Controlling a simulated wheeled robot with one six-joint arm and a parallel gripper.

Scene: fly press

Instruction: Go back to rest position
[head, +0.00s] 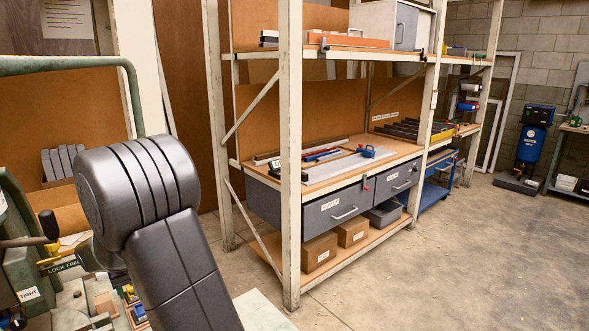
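My gripper is not in this head view. Only thick dark grey links of my arm show at the left, rising from the bottom edge and bending at a rounded joint. They hide part of the bench and the machine behind them. At the far left stands part of a green machine (18,225), with a lever that has a black knob (48,224). A label reading "LOCK FREE" (62,266) and one reading "TIGHT" (29,294) are beside it.
A cream-framed shelf rack (291,150) with grey drawers (338,209) and cardboard boxes (319,252) stands in the middle. Concrete floor (470,255) is clear at the right. A blue machine (531,145) stands at the back right. Grey blocks (62,160) stand at the left.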

